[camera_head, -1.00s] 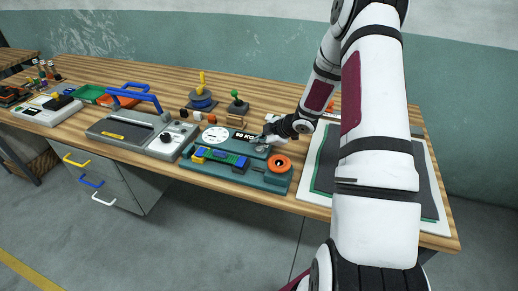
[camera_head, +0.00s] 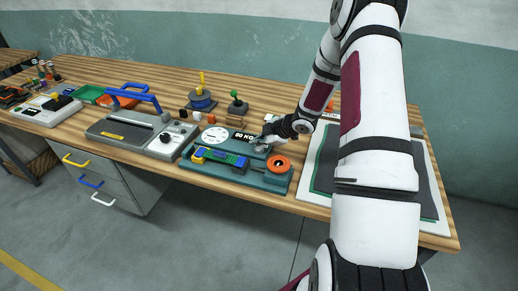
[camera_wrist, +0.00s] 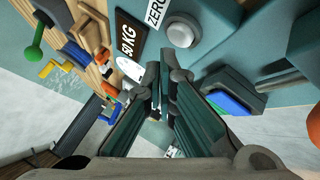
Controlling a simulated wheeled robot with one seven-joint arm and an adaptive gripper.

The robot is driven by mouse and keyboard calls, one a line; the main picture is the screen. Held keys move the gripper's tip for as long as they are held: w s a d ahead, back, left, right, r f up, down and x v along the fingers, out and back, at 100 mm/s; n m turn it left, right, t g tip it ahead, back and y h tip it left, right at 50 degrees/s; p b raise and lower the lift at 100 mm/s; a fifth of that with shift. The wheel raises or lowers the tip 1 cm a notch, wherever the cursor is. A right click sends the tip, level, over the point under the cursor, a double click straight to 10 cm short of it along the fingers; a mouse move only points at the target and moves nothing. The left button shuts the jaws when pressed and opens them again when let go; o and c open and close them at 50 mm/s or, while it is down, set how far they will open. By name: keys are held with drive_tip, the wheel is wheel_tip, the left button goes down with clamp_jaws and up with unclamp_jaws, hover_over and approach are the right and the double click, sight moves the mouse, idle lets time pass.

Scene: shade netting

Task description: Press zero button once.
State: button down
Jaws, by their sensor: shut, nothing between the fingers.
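The zero button (camera_wrist: 181,33) is a round light-grey knob beside a white "ZERO" label (camera_wrist: 155,12) on the teal scale (camera_head: 268,182). In the wrist view it lies just above the fingertips, and I see a visible gap in the picture. My gripper (camera_wrist: 160,70) is shut and empty. In the head view my gripper (camera_head: 262,143) hangs over the right part of the scale, between the "50 KG" plate and the orange ring. It hides the button there.
The scale carries a white dial (camera_head: 215,134), a "50 KG" plate (camera_head: 243,136), blue and green blocks (camera_head: 222,157) and an orange ring (camera_head: 278,163). A grey machine with a blue handle (camera_head: 135,97) stands left. A dark mat (camera_head: 325,172) lies right.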

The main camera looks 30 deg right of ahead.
sight(258, 150)
drive_tip(key=shift+f, duration=0.1)
drive_tip(key=shift+f, duration=0.35)
drive_tip(key=shift+f, duration=0.5)
idle(0.9)
idle(0.3)
drive_tip(key=shift+r+p, duration=0.35)
drive_tip(key=shift+r, duration=0.6)
wheel_tip(258, 150, up, 2)
drive_tip(key=shift+s+r+p, duration=0.1)
drive_tip(key=shift+r+p, duration=0.05)
drive_tip(key=shift+p, duration=0.45)
drive_tip(key=shift+r+p, duration=0.55)
drive_tip(key=shift+r, duration=0.8)
